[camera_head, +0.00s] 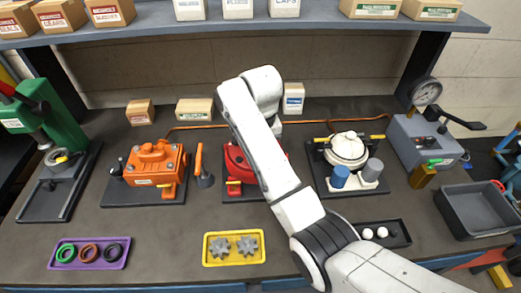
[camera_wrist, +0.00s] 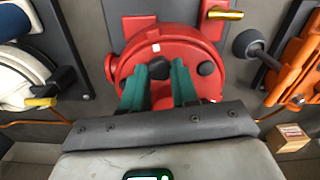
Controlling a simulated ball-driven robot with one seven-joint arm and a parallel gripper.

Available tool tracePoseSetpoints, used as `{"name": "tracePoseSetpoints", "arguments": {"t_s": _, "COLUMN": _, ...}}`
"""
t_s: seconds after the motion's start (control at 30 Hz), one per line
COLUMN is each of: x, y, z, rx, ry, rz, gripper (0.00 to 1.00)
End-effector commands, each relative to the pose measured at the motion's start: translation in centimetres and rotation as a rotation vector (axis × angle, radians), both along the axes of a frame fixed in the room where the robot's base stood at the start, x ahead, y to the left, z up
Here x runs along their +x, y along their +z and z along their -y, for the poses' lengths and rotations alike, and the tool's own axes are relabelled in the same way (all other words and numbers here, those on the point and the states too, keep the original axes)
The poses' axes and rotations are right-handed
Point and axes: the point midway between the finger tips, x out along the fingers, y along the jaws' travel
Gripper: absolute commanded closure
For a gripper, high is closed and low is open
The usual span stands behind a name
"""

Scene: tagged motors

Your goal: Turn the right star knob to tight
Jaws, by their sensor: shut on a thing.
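The red motor housing (camera_wrist: 190,38) fills the top middle of the wrist view. In the head view, the red motor (camera_head: 236,160) is largely hidden behind my arm. One dark knob (camera_wrist: 207,68) stands clear on its face, just right of my fingers in the wrist view. My gripper (camera_wrist: 161,75) has its two green fingers at the red face, shut on another dark knob (camera_wrist: 159,66) between them. That knob is mostly covered by the fingers, so its star shape and turn angle cannot be told. My gripper is hidden in the head view.
An orange motor (camera_head: 155,165) with an upright-handled tool (camera_head: 203,168) stands left of the red one, a white motor (camera_head: 347,150) right. A yellow tray (camera_head: 207,262) with grey gears, a purple tray (camera_head: 54,264) with rings and a black tray (camera_head: 403,228) lie in front. A shelf is above.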

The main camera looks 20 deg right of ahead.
Motion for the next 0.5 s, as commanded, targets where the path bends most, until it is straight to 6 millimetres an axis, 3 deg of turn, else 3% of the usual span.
{"name": "tracePoseSetpoints", "arguments": {"t_s": 0.03, "x": 0.34, "y": 0.65, "z": -0.09, "rx": 0.000, "ry": -0.044, "rz": 0.014, "gripper": 1.00}}
{"name": "tracePoseSetpoints", "arguments": {"t_s": 0.5, "x": 0.34, "y": 0.63, "z": -0.09, "rx": 0.005, "ry": -0.469, "rz": 0.012, "gripper": 1.00}}
